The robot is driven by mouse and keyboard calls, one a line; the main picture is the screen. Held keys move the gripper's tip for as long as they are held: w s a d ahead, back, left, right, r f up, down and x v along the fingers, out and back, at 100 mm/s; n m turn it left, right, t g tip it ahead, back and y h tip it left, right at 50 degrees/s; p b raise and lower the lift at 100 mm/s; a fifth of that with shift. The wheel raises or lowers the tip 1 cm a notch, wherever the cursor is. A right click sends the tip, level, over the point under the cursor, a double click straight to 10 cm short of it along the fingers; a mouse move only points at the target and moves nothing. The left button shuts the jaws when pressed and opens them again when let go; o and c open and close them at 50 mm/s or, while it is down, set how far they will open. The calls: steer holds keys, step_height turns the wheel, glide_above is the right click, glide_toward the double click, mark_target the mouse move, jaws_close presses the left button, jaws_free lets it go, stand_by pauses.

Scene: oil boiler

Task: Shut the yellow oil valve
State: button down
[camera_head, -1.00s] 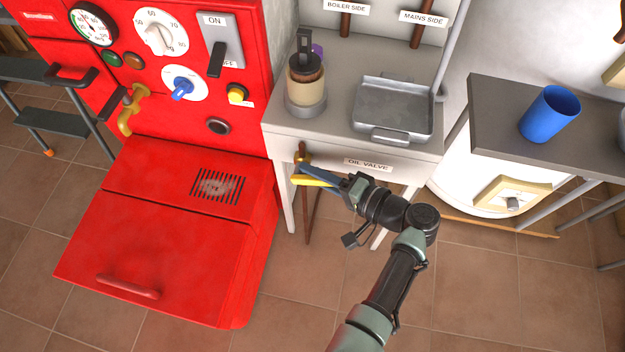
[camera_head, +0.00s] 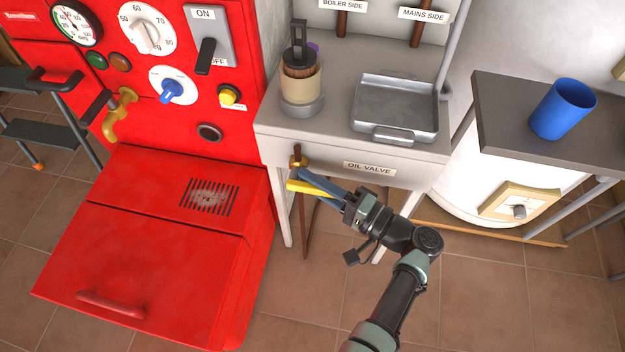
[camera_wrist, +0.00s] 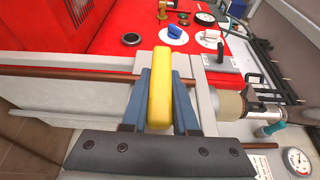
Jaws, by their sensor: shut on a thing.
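The yellow valve lever (camera_head: 304,188) lies just below a brass fitting (camera_head: 298,162) on a copper pipe, under the front left edge of the grey bench. It slopes slightly down to the right. My gripper (camera_head: 309,183) reaches in from the right, its blue fingers closed along the lever. In the wrist view the yellow lever (camera_wrist: 160,85) sits lengthwise between the two blue fingers (camera_wrist: 160,100). The lever hides the fitting there. An OIL VALVE label (camera_head: 369,168) is on the bench front.
The red boiler (camera_head: 150,240) stands close on the left. The grey bench (camera_head: 335,145) carries a metal tray (camera_head: 395,105) and a beige cylinder (camera_head: 301,90). A dark table (camera_head: 500,110) with a blue cup (camera_head: 563,108) is at right. Tiled floor below is open.

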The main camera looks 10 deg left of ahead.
steer(key=c, duration=0.7)
jaws_free()
steer(key=shift+a, duration=0.1)
steer(key=v, duration=1.3)
